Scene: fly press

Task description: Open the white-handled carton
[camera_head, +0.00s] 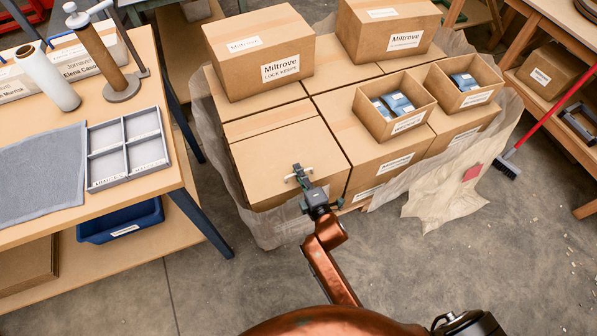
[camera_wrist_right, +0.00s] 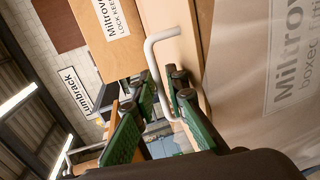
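The carton with the white handle (camera_wrist_right: 155,70) is the front-left one (camera_head: 270,158) of the stack in the head view. Its top flaps lie flat and shut. My right gripper (camera_head: 301,178) is at the front edge of this carton's top. In the right wrist view my right gripper (camera_wrist_right: 157,86) has its two green-padded fingers apart, with the bent white handle between them. I see a gap beside the handle, so the fingers do not look closed on it. In the head view the gripper mostly hides the handle. My left gripper is in neither view.
Closed Miltrove cartons (camera_head: 260,52) stand on the stack behind. Two open boxes (camera_head: 395,108) with blue packs sit to the right. A workbench (camera_head: 120,205) with a grey divided tray (camera_head: 127,147) is at left. A red-handled broom (camera_head: 545,125) stands at right. Floor in front is clear.

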